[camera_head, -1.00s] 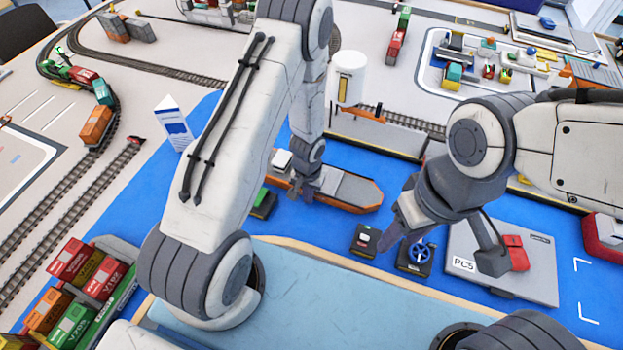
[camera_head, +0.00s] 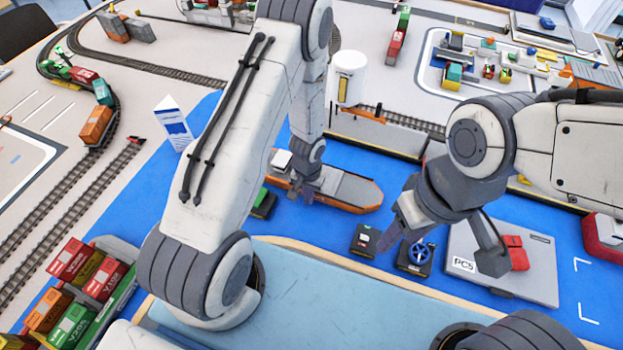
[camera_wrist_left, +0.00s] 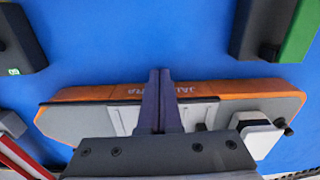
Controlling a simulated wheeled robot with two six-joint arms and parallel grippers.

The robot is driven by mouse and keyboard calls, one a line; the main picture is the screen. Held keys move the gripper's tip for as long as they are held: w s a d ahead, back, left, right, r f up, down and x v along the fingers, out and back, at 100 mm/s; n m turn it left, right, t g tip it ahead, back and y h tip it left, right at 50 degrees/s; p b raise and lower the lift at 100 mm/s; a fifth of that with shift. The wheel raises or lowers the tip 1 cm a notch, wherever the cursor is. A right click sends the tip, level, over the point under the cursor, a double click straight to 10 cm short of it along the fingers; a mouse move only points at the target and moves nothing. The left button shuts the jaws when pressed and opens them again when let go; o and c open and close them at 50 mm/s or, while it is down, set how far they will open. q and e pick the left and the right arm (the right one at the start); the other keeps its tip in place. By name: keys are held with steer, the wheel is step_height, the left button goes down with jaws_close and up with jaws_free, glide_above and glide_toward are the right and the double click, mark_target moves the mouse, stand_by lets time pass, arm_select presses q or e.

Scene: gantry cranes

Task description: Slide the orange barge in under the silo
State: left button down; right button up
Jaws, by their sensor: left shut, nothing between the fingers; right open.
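The orange barge (camera_head: 357,188) floats on the blue surface, with a grey deck and a white cabin at its left end. In the left wrist view the barge (camera_wrist_left: 240,88) lies crosswise, with lettering on its orange side. My left gripper (camera_head: 307,197) is shut and empty at the barge's near side, and it covers part of the hull. Its closed fingers (camera_wrist_left: 160,76) overlap the side wall in the wrist view; I cannot tell whether they touch. The white silo (camera_head: 350,78) stands behind the barge, with an orange piece below it. My right gripper (camera_head: 440,247) is open to the right of the barge.
A black box (camera_head: 365,240) and a blue-wheeled control (camera_head: 414,256) sit in front of the barge's right end. A grey PC5 plate (camera_head: 530,282) lies to the right. A dark and green vessel (camera_head: 264,204) is near left. Blue water is clear just right of the bow.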

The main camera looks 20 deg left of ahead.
stand_by(0.5)
arm_select(q)
steer(key=shift+w+r+p, duration=0.15)
steer(key=shift+w+p, duration=0.05)
steer(key=shift+p, duration=0.45)
steer(key=shift+w+p, duration=0.65)
steer(key=shift+p, duration=1)
steer(key=shift+w+p, duration=0.6)
steer(key=shift+p, duration=1.7)
steer(key=shift+w+p, duration=1.45)
steer(key=shift+p, duration=0.85)
steer(key=shift+w+f+b, duration=0.25)
steer(key=shift+b, duration=0.2)
steer(key=shift+w+b, duration=3.5)
steer(key=shift+w, duration=0.25)
steer(key=shift+r, duration=0.15)
